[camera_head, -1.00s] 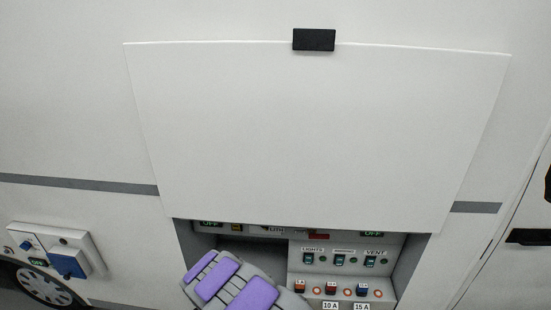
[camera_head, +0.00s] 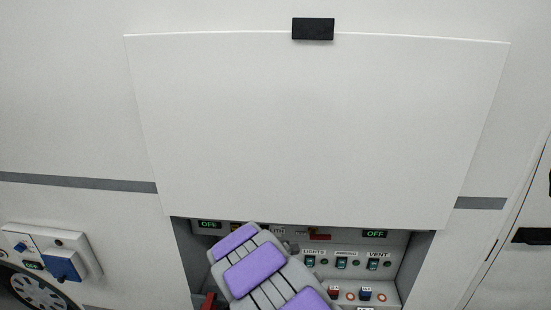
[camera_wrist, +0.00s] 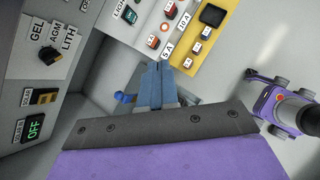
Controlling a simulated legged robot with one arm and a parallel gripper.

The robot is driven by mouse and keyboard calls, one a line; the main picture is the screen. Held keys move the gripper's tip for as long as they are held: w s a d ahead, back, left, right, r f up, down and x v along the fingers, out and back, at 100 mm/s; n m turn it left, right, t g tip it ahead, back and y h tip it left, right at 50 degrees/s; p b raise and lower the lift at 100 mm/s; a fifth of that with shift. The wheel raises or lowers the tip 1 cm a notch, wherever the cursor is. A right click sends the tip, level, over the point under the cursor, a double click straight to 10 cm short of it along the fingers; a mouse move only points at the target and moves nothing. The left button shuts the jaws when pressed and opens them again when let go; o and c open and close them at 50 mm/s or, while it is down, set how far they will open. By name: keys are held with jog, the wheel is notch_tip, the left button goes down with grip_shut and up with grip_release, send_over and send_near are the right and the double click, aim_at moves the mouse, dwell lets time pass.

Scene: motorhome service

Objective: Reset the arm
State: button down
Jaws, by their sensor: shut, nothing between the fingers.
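My gripper (camera_wrist: 158,84) shows in the wrist view as two blue-grey fingers, closed together with nothing between them. They are in front of the service bay, close to the breaker row, and contact with anything there cannot be told. In the head view my purple and grey arm reaches up into the bay and covers its middle; the fingers are hidden there. The service panel (camera_head: 342,247) has switches labelled LIGHTS and VENT. The wrist view shows a GEL/AGM/LITH selector (camera_wrist: 48,56) and a green OFF display (camera_wrist: 36,128).
A white hatch door (camera_head: 310,130) with a black catch (camera_head: 313,29) is above the bay. A blue knob (camera_wrist: 122,97) is left of the fingers. A red part (camera_head: 208,301) is at the bay's lower left. An outside socket box (camera_head: 88,251) is at left.

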jog(key=s+d+r+m+g+b, duration=0.2)
jog(key=s+d+m+b, duration=0.2)
jog(key=s+d+m, duration=0.4)
jog(key=s+d+r+m+g+b, duration=0.3)
jog(key=s+d+m+b, duration=0.2)
jog(key=s+d, duration=0.4)
jog(key=s+a+f+m+g+y+b, duration=0.1)
jog(key=s+a+f+m+b, duration=0.1)
jog(key=s, duration=0.7)
jog(key=s+a+f+m+g+y+b, duration=0.1)
jog(key=s+m+b, duration=0.3)
jog(key=s, duration=0.5)
jog(key=s+a+f+m+y+b, duration=0.3)
jog(key=s+m, duration=0.2)
jog(key=s, duration=0.5)
jog(key=shift+f+g+b, duration=0.25)
jog(key=shift+g+b, duration=0.1)
jog(key=shift+g, duration=0.05)
